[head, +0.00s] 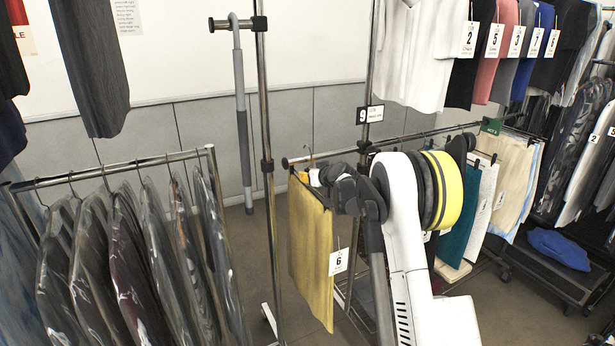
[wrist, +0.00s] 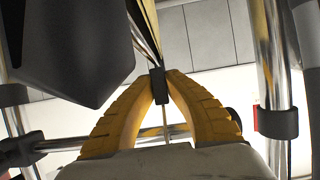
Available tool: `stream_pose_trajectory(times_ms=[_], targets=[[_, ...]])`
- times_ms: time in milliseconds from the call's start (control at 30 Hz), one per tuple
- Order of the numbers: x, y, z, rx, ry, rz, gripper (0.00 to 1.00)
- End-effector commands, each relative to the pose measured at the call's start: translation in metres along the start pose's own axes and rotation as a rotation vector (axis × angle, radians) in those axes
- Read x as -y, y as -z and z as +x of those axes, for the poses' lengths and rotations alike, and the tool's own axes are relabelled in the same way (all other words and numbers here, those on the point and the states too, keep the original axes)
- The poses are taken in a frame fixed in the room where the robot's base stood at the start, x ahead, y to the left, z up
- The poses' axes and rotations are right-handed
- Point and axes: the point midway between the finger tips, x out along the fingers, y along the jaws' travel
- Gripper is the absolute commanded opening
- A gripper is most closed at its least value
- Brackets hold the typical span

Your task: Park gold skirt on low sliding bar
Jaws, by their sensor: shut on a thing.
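The gold skirt (head: 308,245) hangs upright from a hanger, with a white tag "6" (head: 338,262) near its lower right. It hangs at the left end of the low sliding bar (head: 345,150). The hanger hook (head: 308,150) shows at the height of this bar; I cannot tell if it rests on it. My gripper (wrist: 160,88) is shut on a dark part of the skirt's hanger (wrist: 158,84). A gold edge of the skirt (wrist: 149,18) shows above the fingertips in the wrist view. In the head view my arm hides most of the gripper.
A chrome upright (head: 268,190) stands just left of the skirt. Several dark bagged garments (head: 130,255) hang on a rail at the left. Other skirts, including a teal one (head: 458,220), hang further along the low bar. Tops (head: 420,55) hang above. Floor shows between the left rail and the skirt.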

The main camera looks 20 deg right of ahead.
Motion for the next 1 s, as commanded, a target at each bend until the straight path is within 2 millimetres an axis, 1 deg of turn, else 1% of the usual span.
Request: stream_pose_trajectory(times_ms=[267,1000], targets=[[0.000,-0.001,0.000,-0.001,0.000,0.000,0.00],[0.000,-0.020,0.009,-0.001,0.000,0.000,0.00]])
